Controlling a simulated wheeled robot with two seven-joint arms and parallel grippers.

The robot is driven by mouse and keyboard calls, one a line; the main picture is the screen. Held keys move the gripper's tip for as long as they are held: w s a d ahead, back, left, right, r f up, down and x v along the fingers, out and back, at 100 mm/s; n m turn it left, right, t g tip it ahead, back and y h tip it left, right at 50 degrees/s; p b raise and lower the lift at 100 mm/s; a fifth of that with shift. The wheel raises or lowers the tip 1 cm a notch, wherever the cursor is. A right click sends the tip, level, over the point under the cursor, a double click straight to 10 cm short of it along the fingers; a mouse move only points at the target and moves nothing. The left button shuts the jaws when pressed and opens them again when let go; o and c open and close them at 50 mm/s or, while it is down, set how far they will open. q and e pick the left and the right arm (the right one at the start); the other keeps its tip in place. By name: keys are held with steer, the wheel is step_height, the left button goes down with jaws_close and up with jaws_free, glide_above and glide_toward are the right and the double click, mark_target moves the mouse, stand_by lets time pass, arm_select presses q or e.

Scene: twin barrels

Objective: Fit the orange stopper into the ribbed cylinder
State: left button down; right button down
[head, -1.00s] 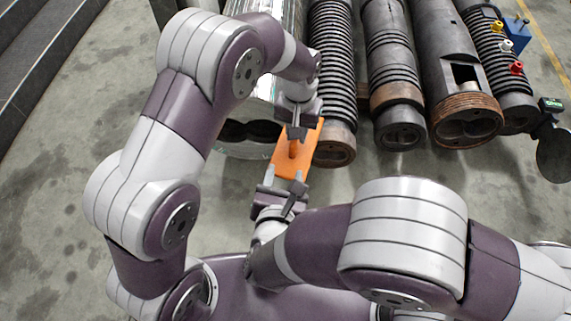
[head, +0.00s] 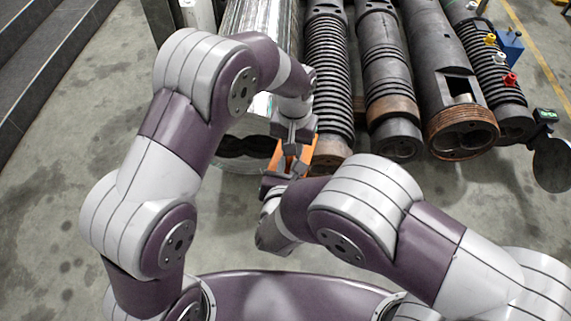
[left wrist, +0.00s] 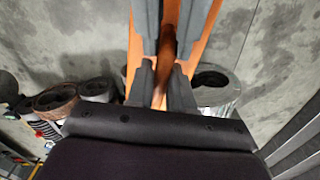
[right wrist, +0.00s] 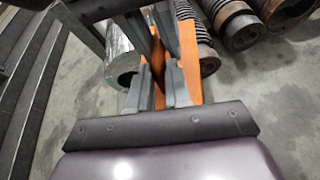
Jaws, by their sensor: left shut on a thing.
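The orange stopper (head: 309,151) is a plate with a central grip, held off the floor. My left gripper (head: 297,136) is shut on its grip from the far side. My right gripper (head: 291,168) reaches in from the near side; in the right wrist view (right wrist: 158,72) its fingers lie on either side of the grip. I cannot tell whether they touch it. The stopper also shows in the left wrist view (left wrist: 204,35), with both grippers' fingers around the grip. The ribbed cylinder (head: 327,75) lies just beyond the stopper; its near end is partly hidden.
A shiny silver cylinder (head: 245,146) with an open end lies to the left. Dark cylinders (head: 385,75) and a thick one (head: 462,135) with a rusty threaded end lie to the right. The floor in front is clear.

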arm_select(q)
steer(key=c, duration=0.9)
jaws_free()
steer(key=shift+d, duration=0.2)
